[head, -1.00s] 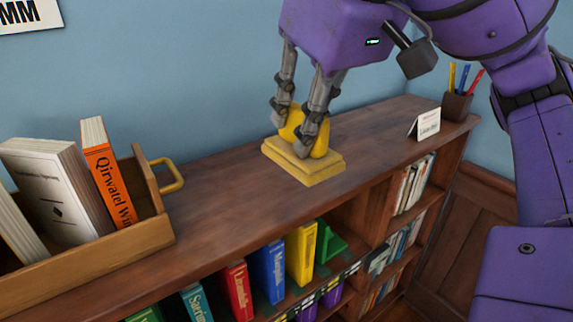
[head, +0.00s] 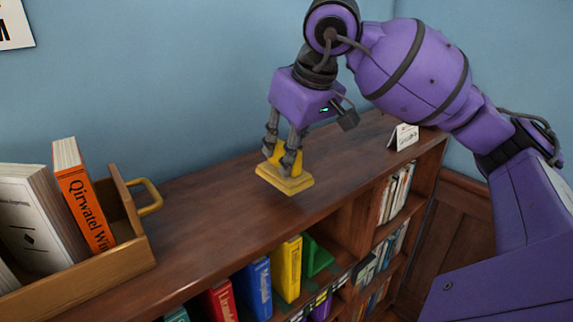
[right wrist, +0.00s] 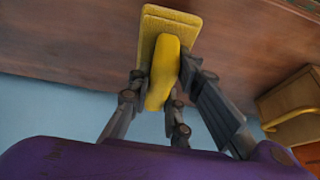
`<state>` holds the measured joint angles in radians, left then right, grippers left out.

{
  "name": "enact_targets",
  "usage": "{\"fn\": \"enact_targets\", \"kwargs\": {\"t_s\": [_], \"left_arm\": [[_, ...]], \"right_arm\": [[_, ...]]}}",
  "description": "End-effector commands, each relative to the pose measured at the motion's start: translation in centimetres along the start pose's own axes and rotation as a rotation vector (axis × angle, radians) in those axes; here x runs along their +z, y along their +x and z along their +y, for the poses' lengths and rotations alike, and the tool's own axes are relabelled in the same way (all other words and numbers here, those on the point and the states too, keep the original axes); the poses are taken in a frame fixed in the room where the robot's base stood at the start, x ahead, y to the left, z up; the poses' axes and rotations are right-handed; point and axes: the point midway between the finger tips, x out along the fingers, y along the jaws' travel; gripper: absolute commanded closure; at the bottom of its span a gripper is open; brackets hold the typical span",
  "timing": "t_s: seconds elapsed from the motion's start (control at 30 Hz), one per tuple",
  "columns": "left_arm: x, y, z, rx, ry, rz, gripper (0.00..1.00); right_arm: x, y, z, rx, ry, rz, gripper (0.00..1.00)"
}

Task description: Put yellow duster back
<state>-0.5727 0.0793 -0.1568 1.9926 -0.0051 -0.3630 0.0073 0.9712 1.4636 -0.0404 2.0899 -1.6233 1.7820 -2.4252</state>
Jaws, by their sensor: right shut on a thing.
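The yellow duster (head: 286,183) has a flat rectangular base and a rounded handle. It is over the top of the wooden bookcase (head: 205,205), base down; I cannot tell whether it touches the wood. My right gripper (head: 278,160) comes down from above and is shut on its handle. The right wrist view shows the duster's base (right wrist: 172,22) beyond the fingers, with the handle between them (right wrist: 163,75). My left gripper is in neither view.
A wooden crate (head: 130,262) with books and a yellow handle stands on the bookcase top at left. A small white card (head: 404,137) stands at the far right end. Colored binders (head: 257,285) fill the shelf below. The top between crate and duster is clear.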

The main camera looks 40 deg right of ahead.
Motion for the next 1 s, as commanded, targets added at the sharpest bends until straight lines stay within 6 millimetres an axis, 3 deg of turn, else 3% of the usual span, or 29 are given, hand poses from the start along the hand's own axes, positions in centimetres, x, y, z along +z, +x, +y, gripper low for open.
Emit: {"fn": "enact_targets", "kwargs": {"t_s": [0.2, 0.67, 0.7, 0.8, 1.0], "left_arm": [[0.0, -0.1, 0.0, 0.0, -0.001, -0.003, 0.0], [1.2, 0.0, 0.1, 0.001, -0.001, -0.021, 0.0], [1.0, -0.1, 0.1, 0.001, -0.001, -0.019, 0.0], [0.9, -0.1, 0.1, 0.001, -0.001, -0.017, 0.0], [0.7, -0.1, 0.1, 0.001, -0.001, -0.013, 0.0]], "right_arm": [[1.1, 2.8, 0.1, -0.001, 0.0, -0.003, 1.0], [1.4, 3.6, 0.2, 0.001, 0.0, -0.003, 1.0], [1.4, 3.5, 0.1, 0.0, 0.0, -0.003, 0.76], [1.4, 3.4, 0.1, 0.0, 0.001, -0.002, 0.63], [1.4, 3.4, 0.1, 0.0, 0.001, -0.002, 0.63]]}}
